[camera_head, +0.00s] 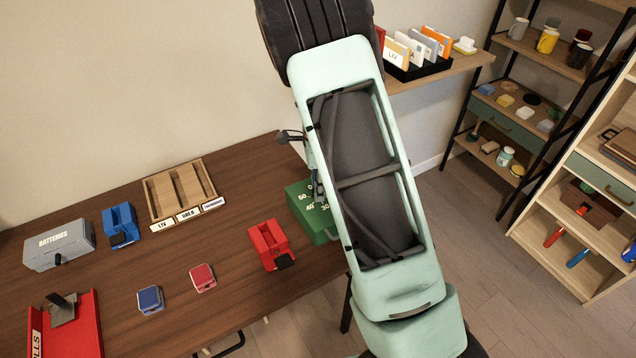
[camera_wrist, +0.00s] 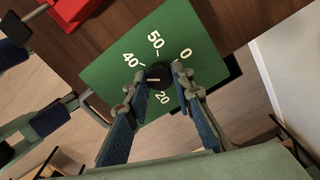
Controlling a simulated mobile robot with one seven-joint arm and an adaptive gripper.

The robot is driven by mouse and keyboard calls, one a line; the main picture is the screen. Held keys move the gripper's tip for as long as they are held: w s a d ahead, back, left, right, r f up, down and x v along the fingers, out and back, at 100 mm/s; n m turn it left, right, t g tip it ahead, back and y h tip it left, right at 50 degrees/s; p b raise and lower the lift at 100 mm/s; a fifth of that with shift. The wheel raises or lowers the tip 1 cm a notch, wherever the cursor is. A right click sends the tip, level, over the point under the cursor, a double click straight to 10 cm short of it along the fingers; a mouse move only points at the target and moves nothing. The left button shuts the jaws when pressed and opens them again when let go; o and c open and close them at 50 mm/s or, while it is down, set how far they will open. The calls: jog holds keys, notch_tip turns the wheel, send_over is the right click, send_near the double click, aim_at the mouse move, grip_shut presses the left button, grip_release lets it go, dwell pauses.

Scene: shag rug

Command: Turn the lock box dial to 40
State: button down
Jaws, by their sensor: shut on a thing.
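The green lock box (camera_head: 300,197) stands at the right end of the brown table, partly hidden behind my arm. In the wrist view its green face (camera_wrist: 205,48) carries the white numbers 0, 50, 40 and 20; my left finger covers the stretch between 40 and 20. The black dial (camera_wrist: 158,70) sits in the middle of the numbers. A short pale line shows on it, lying about level in the picture; I cannot tell exactly which number it faces. My gripper (camera_wrist: 159,77) is shut on the dial, one finger on each side. The head view mostly hides this grip.
A red padlock-like block (camera_head: 268,244) stands close left of the box. Blue and red small blocks, a grey batteries box (camera_head: 59,244) and a wooden sorter (camera_head: 180,190) lie farther left. Shelves (camera_head: 575,220) stand at the right, past open floor.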

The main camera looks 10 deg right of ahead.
jog(key=shift+m+p, duration=1.05)
jog(key=shift+m, duration=1.25)
jog(key=c, duration=1.7)
grip_release()
jog(key=shift+o, duration=0.2)
notch_tip(320, 180, up, 12)
